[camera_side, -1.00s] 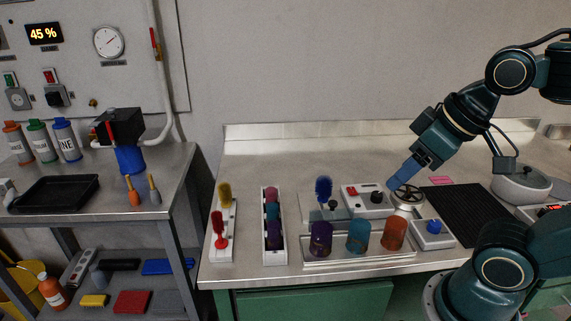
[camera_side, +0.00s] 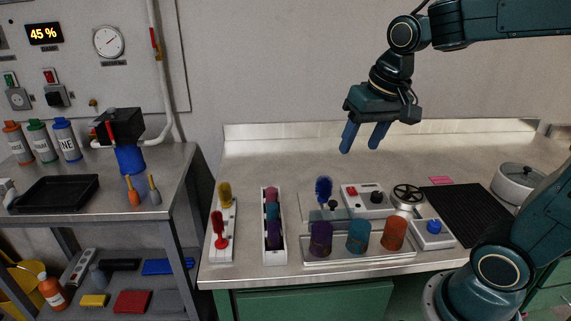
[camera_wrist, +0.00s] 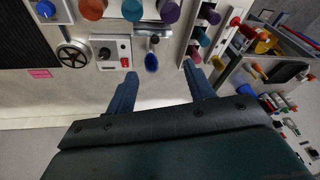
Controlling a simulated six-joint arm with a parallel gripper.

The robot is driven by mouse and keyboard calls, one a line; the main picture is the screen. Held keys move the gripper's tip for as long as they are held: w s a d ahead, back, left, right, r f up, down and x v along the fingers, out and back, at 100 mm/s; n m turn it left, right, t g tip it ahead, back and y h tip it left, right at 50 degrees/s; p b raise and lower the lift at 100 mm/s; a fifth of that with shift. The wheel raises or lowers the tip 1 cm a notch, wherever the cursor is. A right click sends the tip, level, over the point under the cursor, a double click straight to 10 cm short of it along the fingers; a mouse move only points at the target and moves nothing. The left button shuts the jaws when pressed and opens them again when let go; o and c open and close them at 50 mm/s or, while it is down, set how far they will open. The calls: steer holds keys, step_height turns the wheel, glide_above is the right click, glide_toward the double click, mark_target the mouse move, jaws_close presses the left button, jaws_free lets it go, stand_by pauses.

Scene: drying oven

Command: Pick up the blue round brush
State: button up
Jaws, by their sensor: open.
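The blue round brush (camera_side: 323,188) stands upright, bristles up, behind the purple cup on the steel bench in the side view. In the wrist view the brush (camera_wrist: 151,62) shows beyond my fingertips, between their lines. My gripper (camera_side: 361,150) is open and empty, its two blue fingers pointing down, above and a little to the right of the brush. In the wrist view my gripper (camera_wrist: 161,76) shows both fingers spread apart with nothing between them.
Purple, teal and orange cups (camera_side: 358,236) stand on a tray in front of the brush. A white switch box (camera_side: 367,199) and a handwheel (camera_side: 407,195) are to its right. Yellow and red brushes (camera_side: 225,194) and a narrow white rack (camera_side: 272,255) are to its left.

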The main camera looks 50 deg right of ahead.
steer(key=w+d+f+m+g, duration=0.2)
steer(key=w+d+f+m, duration=0.2)
steer(key=w, duration=0.3)
steer(key=m+g, duration=0.1)
steer(key=m, duration=0.2)
glide_above(325, 178)
step_height(325, 178, down, 6)
steer(key=shift+f, duration=0.2)
steer(key=shift+f, duration=4.35)
steer(key=shift+f, duration=2.55)
steer(key=shift+c, duration=0.2)
steer(key=c, duration=1)
